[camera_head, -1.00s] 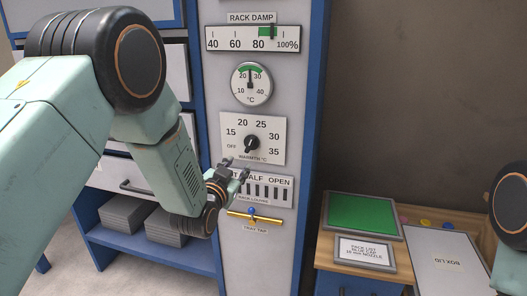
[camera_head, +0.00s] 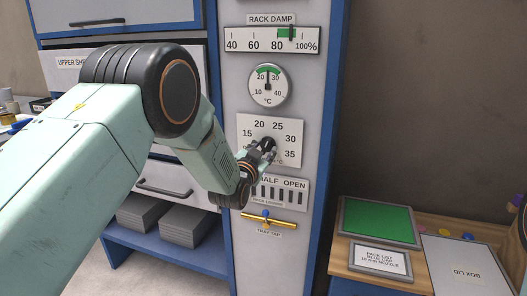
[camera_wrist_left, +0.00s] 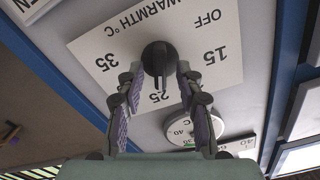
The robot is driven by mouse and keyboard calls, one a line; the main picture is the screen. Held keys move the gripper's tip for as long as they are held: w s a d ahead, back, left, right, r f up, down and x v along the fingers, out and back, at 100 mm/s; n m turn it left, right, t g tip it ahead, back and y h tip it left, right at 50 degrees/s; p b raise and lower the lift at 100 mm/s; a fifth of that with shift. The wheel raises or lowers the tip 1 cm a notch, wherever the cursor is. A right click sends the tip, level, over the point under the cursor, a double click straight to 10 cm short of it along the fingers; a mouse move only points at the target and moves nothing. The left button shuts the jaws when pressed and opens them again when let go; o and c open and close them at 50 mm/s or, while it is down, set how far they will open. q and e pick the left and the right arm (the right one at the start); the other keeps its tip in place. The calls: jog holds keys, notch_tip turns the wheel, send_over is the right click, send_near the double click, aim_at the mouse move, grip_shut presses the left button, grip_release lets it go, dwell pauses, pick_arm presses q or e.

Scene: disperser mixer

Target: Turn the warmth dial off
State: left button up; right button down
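The warmth dial is a black knob (camera_wrist_left: 158,57) on a white scale plate (camera_head: 293,130) marked OFF and 15 to 35. In the left wrist view the plate appears upside down, and the knob's pointer points toward 25. My left gripper (camera_head: 270,146) is at the dial in the head view and partly covers it, hiding the OFF mark. In the left wrist view its fingers (camera_wrist_left: 160,72) are apart, one on each side of the knob, with their tips close to it. I cannot make out firm contact. My right gripper is not in view.
Below the dial are a louvre panel (camera_head: 292,193) and a brass tray tap (camera_head: 282,223). Above are a round thermometer (camera_head: 267,86) and the rack damp gauge (camera_head: 300,45). A wooden bench at right holds a green panel (camera_head: 378,221) and a box lid (camera_head: 466,270).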

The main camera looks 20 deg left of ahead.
pick_arm(q)
grip_shut()
dwell(0.4)
dwell(0.4)
